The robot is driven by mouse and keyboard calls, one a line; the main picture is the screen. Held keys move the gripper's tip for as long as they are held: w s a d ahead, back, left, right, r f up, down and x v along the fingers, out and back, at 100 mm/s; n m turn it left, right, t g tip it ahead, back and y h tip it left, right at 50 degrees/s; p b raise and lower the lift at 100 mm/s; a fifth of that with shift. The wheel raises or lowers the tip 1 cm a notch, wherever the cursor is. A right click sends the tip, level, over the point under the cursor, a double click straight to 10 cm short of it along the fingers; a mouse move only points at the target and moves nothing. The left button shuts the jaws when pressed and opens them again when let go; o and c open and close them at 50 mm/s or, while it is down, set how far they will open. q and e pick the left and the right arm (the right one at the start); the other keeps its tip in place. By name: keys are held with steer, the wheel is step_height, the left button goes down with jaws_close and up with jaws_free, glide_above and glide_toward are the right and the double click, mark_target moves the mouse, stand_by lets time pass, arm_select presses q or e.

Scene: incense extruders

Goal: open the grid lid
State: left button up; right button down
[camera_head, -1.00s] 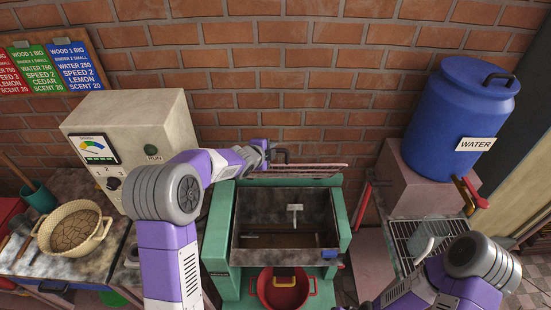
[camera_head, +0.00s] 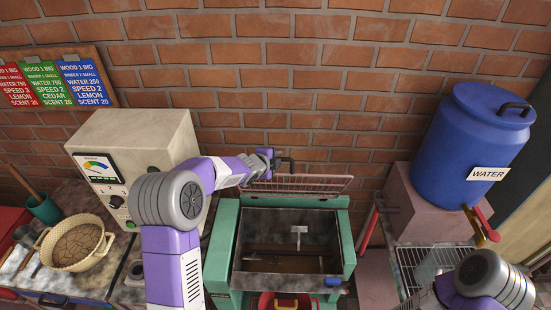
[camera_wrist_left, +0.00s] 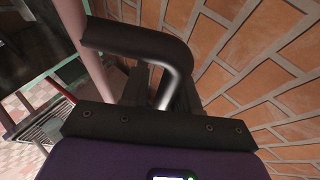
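The grid lid (camera_head: 315,185) is a pinkish wire grid standing raised along the back edge of the green machine (camera_head: 225,240). The dark basin (camera_head: 275,258) below it is uncovered. My left gripper (camera_head: 272,160) is at the lid's upper left, at a black bent handle (camera_head: 288,165). In the left wrist view the handle (camera_wrist_left: 140,40) crosses ahead of the gripper (camera_wrist_left: 162,85) and bends down between its two dark fingers, which appear shut on it. The exact contact is partly hidden. My right arm shows at the lower right, with its gripper out of view.
A blue water barrel (camera_head: 470,145) stands on a pinkish block at the right, above a wire rack (camera_head: 415,262). A beige control box (camera_head: 135,155) and a basket bowl (camera_head: 72,245) are at the left. A brick wall is close behind the lid.

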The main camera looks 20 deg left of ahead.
arm_select(q)
steer(key=shift+w, duration=0.1)
steer(key=v, duration=0.7)
steer(key=shift+s+b, duration=0.25)
steer(key=shift+b, duration=0.15)
steer(key=shift+r, duration=0.1)
